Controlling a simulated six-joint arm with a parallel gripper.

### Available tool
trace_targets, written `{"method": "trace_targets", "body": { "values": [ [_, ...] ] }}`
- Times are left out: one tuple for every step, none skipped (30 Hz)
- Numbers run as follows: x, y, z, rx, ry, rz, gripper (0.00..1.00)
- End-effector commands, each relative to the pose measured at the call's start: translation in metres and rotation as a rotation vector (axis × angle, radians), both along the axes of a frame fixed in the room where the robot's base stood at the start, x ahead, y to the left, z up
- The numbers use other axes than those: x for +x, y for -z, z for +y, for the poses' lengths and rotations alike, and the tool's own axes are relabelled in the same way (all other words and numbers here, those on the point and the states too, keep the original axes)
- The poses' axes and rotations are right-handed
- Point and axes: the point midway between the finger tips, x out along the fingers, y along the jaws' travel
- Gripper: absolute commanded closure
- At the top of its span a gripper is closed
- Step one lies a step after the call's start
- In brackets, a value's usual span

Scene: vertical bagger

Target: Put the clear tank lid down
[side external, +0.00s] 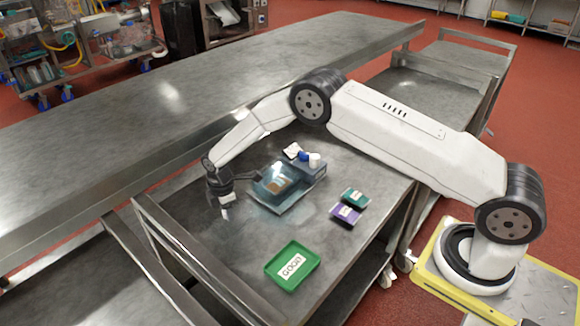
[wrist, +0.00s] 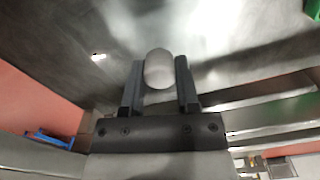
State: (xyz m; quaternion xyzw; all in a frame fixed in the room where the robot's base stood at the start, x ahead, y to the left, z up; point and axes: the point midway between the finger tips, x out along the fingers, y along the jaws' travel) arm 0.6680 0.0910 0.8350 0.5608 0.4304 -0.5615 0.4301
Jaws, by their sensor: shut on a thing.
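My gripper (side external: 228,202) is low over the left part of the steel cart top. In the wrist view my gripper (wrist: 160,72) is shut on a pale, rounded knob (wrist: 159,70), which I take as the handle of the clear tank lid. The lid's clear plate cannot be made out against the grey steel, so I cannot tell whether it touches the surface. The clear bluish tank (side external: 276,183), with a brown item inside, stands just right of my gripper in the side view.
A green tray (side external: 292,266) with a label lies at the front. Purple (side external: 345,213) and teal (side external: 355,197) packets lie right of the tank. Small white (side external: 315,160) and blue (side external: 303,156) items stand behind it. A long steel table (side external: 190,95) borders the cart.

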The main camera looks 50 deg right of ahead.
Motion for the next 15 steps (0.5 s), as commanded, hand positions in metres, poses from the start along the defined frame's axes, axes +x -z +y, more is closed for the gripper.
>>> {"method": "trace_targets", "body": {
  "values": [
    [0.001, 0.000, 0.000, 0.001, 0.000, -0.001, 1.00],
    [0.001, 0.000, 0.000, 0.001, 0.000, -0.001, 1.00],
    [0.001, 0.000, 0.000, 0.001, 0.000, -0.001, 1.00],
    [0.001, 0.000, 0.000, 0.001, 0.000, -0.001, 1.00],
    [0.001, 0.000, 0.000, 0.001, 0.000, -0.001, 1.00],
    [0.001, 0.001, 0.000, 0.001, 0.000, -0.001, 1.00],
    [0.002, 0.001, 0.000, 0.001, 0.000, -0.001, 1.00],
    [0.003, 0.002, 0.000, 0.000, 0.000, -0.002, 1.00],
    [0.004, 0.004, 0.001, 0.000, 0.000, -0.002, 1.00],
    [0.005, 0.005, 0.001, 0.000, 0.000, -0.002, 1.00],
    [0.006, 0.007, 0.001, 0.001, 0.000, -0.001, 1.00],
    [0.008, 0.009, 0.001, 0.000, 0.000, -0.002, 1.00],
    [0.009, 0.011, 0.001, 0.000, 0.000, -0.002, 1.00],
    [0.008, 0.016, 0.001, 0.000, 0.000, -0.001, 1.00],
    [0.008, 0.021, 0.001, 0.000, 0.000, -0.001, 1.00]
  ]
}}
